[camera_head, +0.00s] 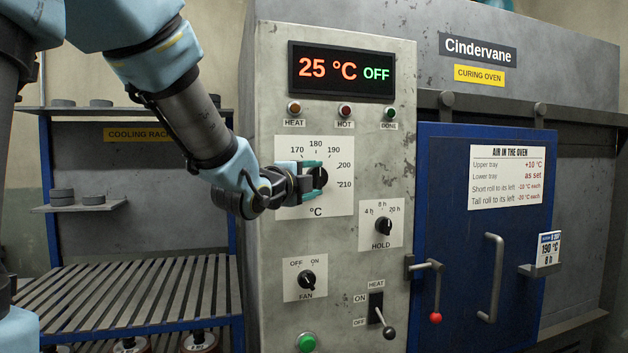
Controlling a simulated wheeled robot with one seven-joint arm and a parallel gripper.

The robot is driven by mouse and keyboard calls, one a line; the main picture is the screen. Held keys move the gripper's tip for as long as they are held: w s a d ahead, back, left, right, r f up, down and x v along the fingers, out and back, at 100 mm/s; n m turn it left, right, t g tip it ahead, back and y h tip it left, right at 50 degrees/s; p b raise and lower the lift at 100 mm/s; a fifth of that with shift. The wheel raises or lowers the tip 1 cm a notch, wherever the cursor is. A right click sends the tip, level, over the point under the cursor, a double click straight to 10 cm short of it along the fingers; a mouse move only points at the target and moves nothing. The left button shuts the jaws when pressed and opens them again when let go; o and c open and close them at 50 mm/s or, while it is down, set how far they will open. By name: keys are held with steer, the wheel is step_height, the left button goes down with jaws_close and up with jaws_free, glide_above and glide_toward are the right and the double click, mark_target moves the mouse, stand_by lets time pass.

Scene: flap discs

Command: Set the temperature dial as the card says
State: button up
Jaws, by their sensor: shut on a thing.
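The temperature dial (322,177) is a black knob on a pale scale plate on the oven's panel, with numbers 170, 180, 190, 200 and 210 showing. My gripper (311,178) reaches in from the left and its teal fingers are shut on the knob. The fingers hide much of the knob and the left of the scale, so I cannot tell where the pointer stands. The card (549,248) in a small holder on the blue door reads 190 °C and 8 h. The display (341,71) reads 25 °C OFF.
Below are the HOLD dial (384,226), FAN dial (307,279), heat switch (376,309) and green button (307,342). The blue door has a handle (492,278), a red-tipped latch (435,290) and an air notice (507,177). A cooling rack (140,290) stands left.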

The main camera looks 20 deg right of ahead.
steer(key=shift+f+b, duration=0.25)
steer(key=shift+b, duration=0.7)
